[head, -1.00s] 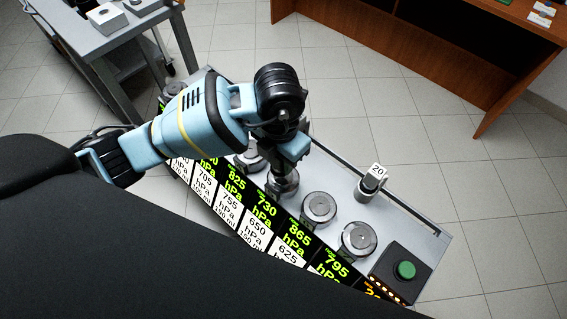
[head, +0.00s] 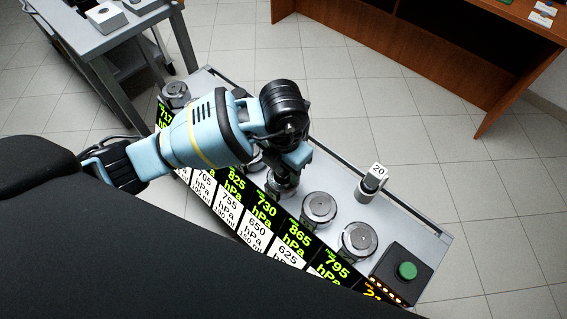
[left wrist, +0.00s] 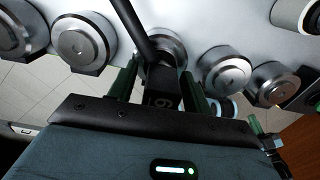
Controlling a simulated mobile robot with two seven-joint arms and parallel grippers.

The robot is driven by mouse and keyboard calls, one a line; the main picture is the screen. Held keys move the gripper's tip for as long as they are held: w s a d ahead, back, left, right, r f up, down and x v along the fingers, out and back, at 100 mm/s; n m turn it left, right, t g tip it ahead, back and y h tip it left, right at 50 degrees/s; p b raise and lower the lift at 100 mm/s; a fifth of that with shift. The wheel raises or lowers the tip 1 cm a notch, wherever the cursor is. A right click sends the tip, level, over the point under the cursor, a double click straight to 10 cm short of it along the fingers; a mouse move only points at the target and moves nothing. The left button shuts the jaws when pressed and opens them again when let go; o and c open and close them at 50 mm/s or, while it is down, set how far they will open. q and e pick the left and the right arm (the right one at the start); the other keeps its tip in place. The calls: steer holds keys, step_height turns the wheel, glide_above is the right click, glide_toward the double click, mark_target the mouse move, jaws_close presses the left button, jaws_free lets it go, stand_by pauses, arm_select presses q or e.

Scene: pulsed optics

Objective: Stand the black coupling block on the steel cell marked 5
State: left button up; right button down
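My left gripper (head: 290,172) points down over the row of steel cells. In the left wrist view its two dark green fingers (left wrist: 160,88) stand on either side of the black coupling block (left wrist: 163,92), and it looks shut on it. The block bears a pale mark that I cannot read surely, and a black rod runs up from it. A steel cell (left wrist: 165,48) is right behind the block; in the head view a cell (head: 281,186) shows partly under the gripper. I cannot tell if they touch. The cell numbers are not readable. My right gripper is not in view.
More steel cells (head: 320,208) (head: 357,241) stand along the grey bench. A small piece marked 20 (head: 371,184) stands behind the row. A black box with a green button (head: 407,271) is at the right end. Pressure labels (head: 265,209) line the front.

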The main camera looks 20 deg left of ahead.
arm_select(q)
step_height(320, 180, up, 11)
steer(key=shift+r+p, duration=0.1)
steer(key=shift+p, duration=0.85)
steer(key=shift+r, duration=0.55)
